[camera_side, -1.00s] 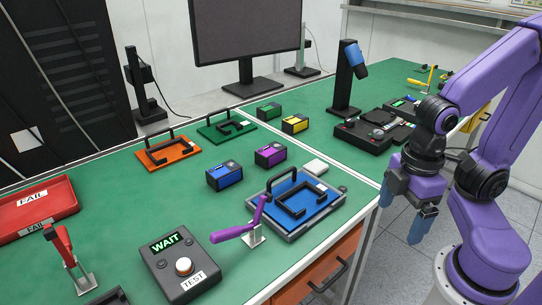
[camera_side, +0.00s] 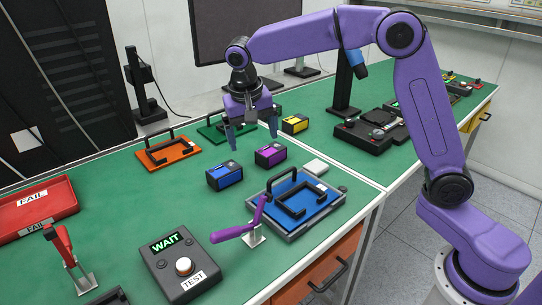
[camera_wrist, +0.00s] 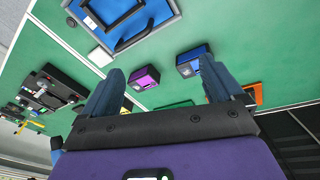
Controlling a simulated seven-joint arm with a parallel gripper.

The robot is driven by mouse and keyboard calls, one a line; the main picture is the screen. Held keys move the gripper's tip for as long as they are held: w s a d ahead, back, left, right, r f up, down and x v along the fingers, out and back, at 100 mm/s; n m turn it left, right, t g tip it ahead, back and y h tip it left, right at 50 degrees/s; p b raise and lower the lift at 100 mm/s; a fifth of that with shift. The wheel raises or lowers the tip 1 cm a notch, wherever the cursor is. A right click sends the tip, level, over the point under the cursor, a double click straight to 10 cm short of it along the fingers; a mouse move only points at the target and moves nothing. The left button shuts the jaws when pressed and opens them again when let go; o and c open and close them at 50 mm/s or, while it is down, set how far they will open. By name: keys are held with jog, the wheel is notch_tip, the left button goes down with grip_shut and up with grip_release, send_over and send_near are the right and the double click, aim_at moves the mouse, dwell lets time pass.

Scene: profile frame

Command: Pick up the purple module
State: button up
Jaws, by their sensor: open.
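The purple module (camera_side: 270,155) is a small black box with a purple top, standing on the green table between the blue module (camera_side: 225,175) and the yellow module (camera_side: 295,124). My gripper (camera_side: 253,138) points down above the table, up and to the left of the purple module in the side view, fingers apart and empty. In the wrist view the purple module (camera_wrist: 144,78) lies beyond the fingertips of my gripper (camera_wrist: 161,78), nearer the left finger, with the blue module (camera_wrist: 194,61) to its right. The green module is mostly hidden behind my gripper in the side view.
A blue fixture frame (camera_side: 296,204) with a black handle and a purple toggle clamp (camera_side: 245,225) are in front. An orange fixture (camera_side: 167,152) and a green fixture (camera_side: 210,130) are behind. A WAIT/TEST box (camera_side: 180,265) and red FAIL tray (camera_side: 38,208) are at the left front.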

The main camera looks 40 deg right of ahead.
jog(key=w+d+f+m+h, duration=0.1)
jog(key=w+d+m, duration=0.2)
jog(key=w+m, duration=0.15)
jog(key=w+d+f+m, duration=0.1)
jog(key=w+d+m, duration=0.2)
jog(key=w, duration=0.3)
jog(key=m+g+h, duration=0.1)
jog(key=m, duration=0.5)
send_near(270, 149)
jog(key=shift+n, duration=0.25)
jog(key=x, duration=0.5)
jog(key=shift+w+d, duration=0.2)
jog(key=shift+s+x, duration=0.2)
jog(key=shift+x, duration=2.55)
jog(key=shift+a+f, duration=0.1)
jog(key=shift+f, duration=0.2)
jog(key=c, duration=1.2)
jog(key=shift+r, duration=0.1)
